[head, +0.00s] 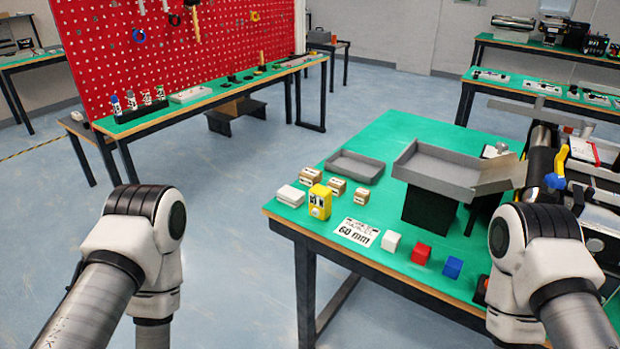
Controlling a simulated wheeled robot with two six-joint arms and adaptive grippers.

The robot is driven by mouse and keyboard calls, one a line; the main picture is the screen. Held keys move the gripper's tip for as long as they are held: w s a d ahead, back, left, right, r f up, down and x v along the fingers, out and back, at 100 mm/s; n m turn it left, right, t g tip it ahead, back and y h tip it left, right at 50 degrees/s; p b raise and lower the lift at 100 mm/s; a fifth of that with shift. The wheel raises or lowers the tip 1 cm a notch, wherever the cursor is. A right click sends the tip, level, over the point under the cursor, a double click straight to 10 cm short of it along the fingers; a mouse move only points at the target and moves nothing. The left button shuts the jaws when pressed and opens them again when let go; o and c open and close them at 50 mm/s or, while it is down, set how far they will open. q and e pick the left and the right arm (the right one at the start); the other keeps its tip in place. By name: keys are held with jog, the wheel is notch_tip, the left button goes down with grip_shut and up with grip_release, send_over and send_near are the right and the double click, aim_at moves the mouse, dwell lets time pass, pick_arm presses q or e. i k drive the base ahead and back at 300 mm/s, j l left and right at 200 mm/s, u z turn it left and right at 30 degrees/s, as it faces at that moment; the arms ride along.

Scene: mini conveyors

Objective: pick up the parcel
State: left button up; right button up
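Several small brown cardboard boxes stand on the green table, and I cannot tell which one is the parcel. One brown box (311,175) is at the left, a second box (337,187) is in the middle, and a third box (361,195) is to the right. They stand apart in front of a shallow grey tray. Links of my left and right arms show at the bottom left and bottom right. Neither gripper shows, so their states are hidden.
The green table (400,128) also holds a grey tray (354,167), a raised grey chute (440,172), white packs (290,195), a yellow device (320,201), a sign (356,232), and white (391,242), red (421,253) and blue (452,267) cubes. Floor at left is clear.

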aim_at(309, 176)
jog(key=i+j+z, duration=0.2)
jog(key=z, duration=0.2)
jog(key=i+j+z, duration=0.15)
jog(key=z, duration=0.25)
jog(key=i+j+z, duration=0.1)
jog(key=j+z, duration=0.3)
